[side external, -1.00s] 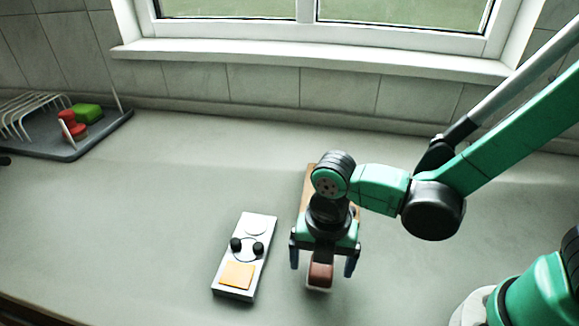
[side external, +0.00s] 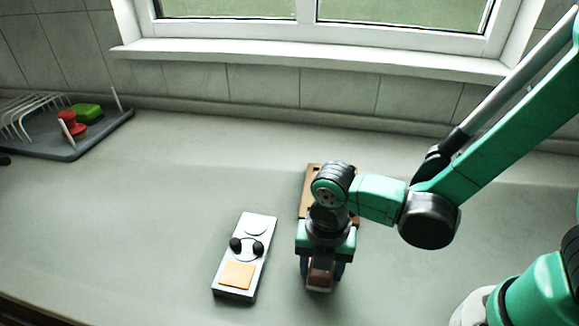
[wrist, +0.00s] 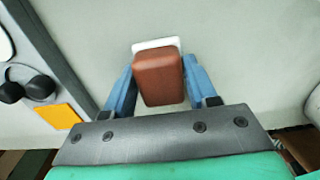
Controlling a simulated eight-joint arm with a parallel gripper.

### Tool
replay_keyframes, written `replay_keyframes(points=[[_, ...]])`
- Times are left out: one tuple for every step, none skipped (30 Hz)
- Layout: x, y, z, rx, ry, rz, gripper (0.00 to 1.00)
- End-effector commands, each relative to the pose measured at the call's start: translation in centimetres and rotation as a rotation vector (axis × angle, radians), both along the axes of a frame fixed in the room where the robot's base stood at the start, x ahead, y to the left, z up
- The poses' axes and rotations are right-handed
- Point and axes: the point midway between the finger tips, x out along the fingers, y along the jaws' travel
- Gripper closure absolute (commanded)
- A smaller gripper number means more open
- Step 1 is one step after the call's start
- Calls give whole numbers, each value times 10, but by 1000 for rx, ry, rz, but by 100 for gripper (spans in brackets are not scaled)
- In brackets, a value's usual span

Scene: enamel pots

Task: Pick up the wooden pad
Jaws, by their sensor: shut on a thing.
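The wooden pad (side external: 320,279) looks like a small reddish-brown block and stands on the counter below my gripper. In the wrist view the pad (wrist: 158,77) shows a rounded brown top and a white layer at its far edge. My gripper (side external: 322,270) points down over it. In the wrist view, the blue fingers of my gripper (wrist: 159,72) are shut on the pad, one on each side. The gripper body hides part of the pad in the side view. I cannot see any gap beneath it.
A white-topped panel (side external: 257,228) with black knobs and an orange square lies just left of my gripper. A wooden board (side external: 312,180) lies behind, partly hidden by my arm. A grey tray (side external: 70,152) with a rack, red and green items is far left. The counter between is clear.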

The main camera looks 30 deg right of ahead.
Motion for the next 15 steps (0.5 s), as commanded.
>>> replay_keyframes(points=[[0, 0, 0, 0, 0, 0, 100], [0, 0, 0, 0, 0, 0, 100], [0, 0, 1, 0, 0, 0, 100], [0, 0, 1, 0, 0, 0, 100], [0, 0, 2, 0, 0, 0, 100], [0, 0, 3, 0, 0, 0, 100], [0, 0, 5, 0, 0, 0, 100], [0, 0, 6, 0, 0, 0, 100], [0, 0, 9, 0, 0, 0, 100], [0, 0, 11, 0, 0, 0, 100], [0, 0, 14, 0, 0, 0, 100], [0, 0, 19, 0, 0, 0, 100], [0, 0, 23, 0, 0, 0, 100], [0, 0, 27, 0, 0, 0, 100], [0, 0, 35, 0, 0, 0, 100]])
